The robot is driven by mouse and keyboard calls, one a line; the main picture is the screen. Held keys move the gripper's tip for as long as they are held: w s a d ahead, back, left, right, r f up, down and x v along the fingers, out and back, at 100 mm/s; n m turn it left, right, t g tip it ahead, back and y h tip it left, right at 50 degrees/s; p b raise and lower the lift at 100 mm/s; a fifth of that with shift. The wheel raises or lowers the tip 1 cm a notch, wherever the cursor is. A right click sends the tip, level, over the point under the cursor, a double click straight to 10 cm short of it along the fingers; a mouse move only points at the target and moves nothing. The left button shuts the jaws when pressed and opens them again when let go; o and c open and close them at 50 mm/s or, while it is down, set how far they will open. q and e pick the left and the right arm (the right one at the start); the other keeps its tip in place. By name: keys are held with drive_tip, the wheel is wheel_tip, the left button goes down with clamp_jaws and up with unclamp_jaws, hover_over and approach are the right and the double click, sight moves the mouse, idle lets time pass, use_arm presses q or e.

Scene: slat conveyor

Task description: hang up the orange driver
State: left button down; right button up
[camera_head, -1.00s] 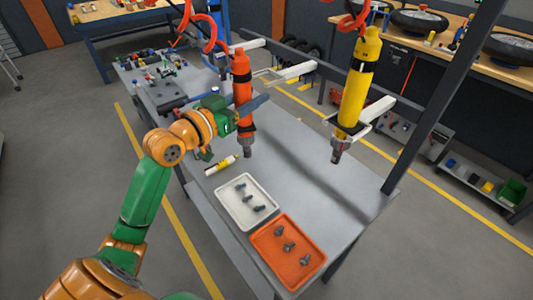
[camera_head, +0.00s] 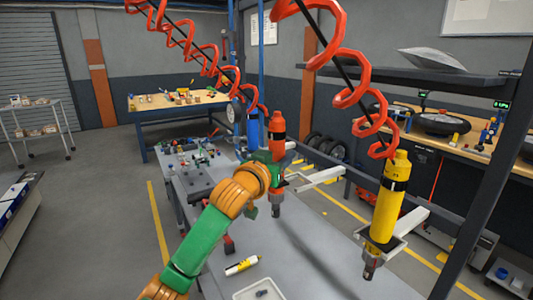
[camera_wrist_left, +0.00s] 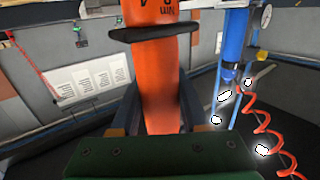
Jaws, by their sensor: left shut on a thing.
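The orange driver (camera_head: 277,127) is upright in the head view, its metal tip pointing down above the table. My left gripper (camera_head: 270,165) is shut around its body. In the left wrist view, the orange driver (camera_wrist_left: 160,80) rises between the fingers, with a dark band around it. An empty white holder arm (camera_head: 322,178) reaches out just right of the driver; the driver appears beside it. Its end is partly hidden, and I cannot tell whether they touch. My right gripper is out of view.
A yellow driver (camera_head: 388,205) hangs in another white holder (camera_head: 402,228) at right. A blue driver (camera_head: 252,130) is behind the orange one. Red coiled hoses (camera_head: 345,55) hang overhead. A white-yellow tube (camera_head: 242,265) and a pale tray (camera_head: 258,288) lie on the grey table.

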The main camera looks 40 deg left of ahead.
use_arm(q)
drive_tip(key=w+d+p, duration=0.2)
drive_tip(key=w, duration=0.4)
drive_tip(key=shift+d, duration=0.3)
drive_tip(key=shift+s, duration=0.1)
drive_tip(key=shift+p, duration=0.35)
idle(0.4)
drive_tip(key=shift+f, duration=0.15)
drive_tip(key=shift+f, duration=0.2)
idle(0.3)
drive_tip(key=shift+s, duration=0.1)
idle(0.4)
